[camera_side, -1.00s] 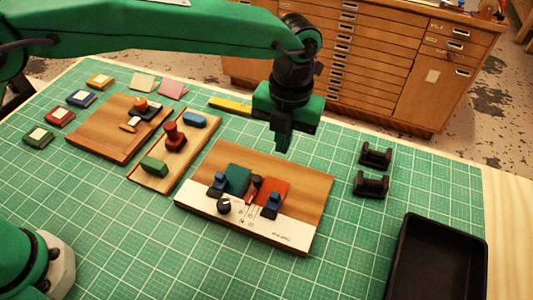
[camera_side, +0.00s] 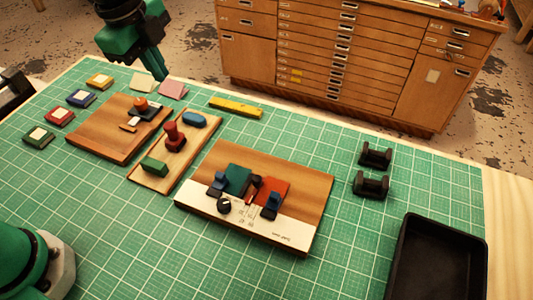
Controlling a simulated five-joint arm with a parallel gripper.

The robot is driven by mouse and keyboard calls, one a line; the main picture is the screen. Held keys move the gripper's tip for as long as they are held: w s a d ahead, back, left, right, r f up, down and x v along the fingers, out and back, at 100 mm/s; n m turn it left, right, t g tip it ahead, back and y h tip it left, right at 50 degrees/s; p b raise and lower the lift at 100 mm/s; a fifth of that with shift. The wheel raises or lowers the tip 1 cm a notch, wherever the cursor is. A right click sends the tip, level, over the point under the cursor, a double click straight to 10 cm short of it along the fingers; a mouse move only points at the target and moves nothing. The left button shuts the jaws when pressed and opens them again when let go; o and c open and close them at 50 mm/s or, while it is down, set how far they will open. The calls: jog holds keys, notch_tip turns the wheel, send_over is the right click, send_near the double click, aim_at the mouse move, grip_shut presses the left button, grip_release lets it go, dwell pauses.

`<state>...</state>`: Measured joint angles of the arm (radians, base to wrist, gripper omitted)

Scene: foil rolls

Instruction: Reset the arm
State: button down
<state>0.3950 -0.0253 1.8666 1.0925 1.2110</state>
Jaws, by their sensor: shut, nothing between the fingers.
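My gripper (camera_side: 160,76) is at the upper left of the side view, above the far edge of the mat. Its green fingers point down and to the right, and they are shut with nothing between them. Its tips appear close to the yellow and pink pads in the picture, but I cannot tell the height. The upper part of my arm is cut off by the top of the frame.
Wooden boards (camera_side: 316,186) with small blocks and knobs lie on the green mat (camera_side: 120,240). A yellow bar (camera_side: 236,107) lies at the back. Black cradles (camera_side: 371,185) and a black tray (camera_side: 405,250) are at right. A drawer cabinet (camera_side: 340,60) stands behind.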

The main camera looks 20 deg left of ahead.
jog(key=s+a+f+n+t+y, duration=0.1)
jog(key=s+a+f+n+t, duration=0.1)
jog(key=s+a+n, duration=1.2)
jog(key=a+n+t, duration=0.1)
jog(key=n, duration=0.3)
jog(key=shift+s+a, duration=0.15)
jog(key=shift+f, duration=0.1)
